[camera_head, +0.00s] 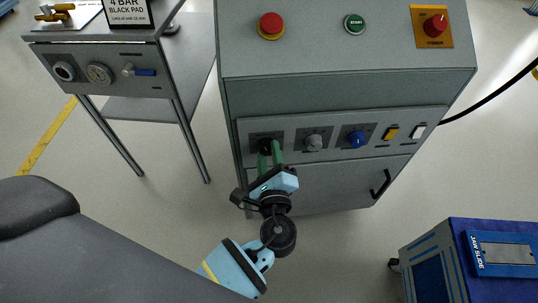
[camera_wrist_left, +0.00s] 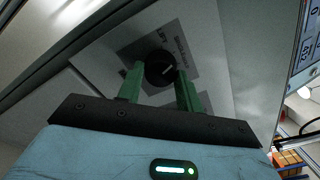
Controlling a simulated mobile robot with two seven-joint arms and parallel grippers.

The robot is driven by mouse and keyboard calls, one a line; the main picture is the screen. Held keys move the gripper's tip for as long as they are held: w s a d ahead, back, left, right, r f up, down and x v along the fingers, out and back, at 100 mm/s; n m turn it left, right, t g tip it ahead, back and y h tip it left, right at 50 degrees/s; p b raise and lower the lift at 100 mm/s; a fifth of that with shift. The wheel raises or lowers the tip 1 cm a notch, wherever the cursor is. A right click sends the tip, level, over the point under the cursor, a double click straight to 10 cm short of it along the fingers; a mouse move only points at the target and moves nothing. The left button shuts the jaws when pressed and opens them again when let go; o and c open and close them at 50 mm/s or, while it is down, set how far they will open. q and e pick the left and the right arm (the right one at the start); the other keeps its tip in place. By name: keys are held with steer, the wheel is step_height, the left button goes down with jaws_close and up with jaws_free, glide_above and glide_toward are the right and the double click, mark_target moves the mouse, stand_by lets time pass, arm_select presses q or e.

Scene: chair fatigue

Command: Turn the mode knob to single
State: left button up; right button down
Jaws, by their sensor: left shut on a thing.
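In the left wrist view this knob (camera_wrist_left: 161,69) has a pale pointer line slanting up to the right. My left gripper (camera_head: 269,153) reaches it from below, with its green fingers on either side. In the left wrist view the fingers (camera_wrist_left: 160,84) are shut on the knob. My right gripper is not in view.
The strip also holds a grey knob (camera_head: 313,142), a blue knob (camera_head: 356,139), an amber switch (camera_head: 391,133) and a white switch (camera_head: 418,131). A side table (camera_head: 190,58) stands left, a blue cart (camera_head: 448,232) lower right.

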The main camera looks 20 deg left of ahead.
arm_select(q)
steer(key=o, duration=1)
steer(key=shift+p+v, duration=0.3)
steer(key=shift+v, duration=3.6)
steer(key=shift+f, duration=0.1)
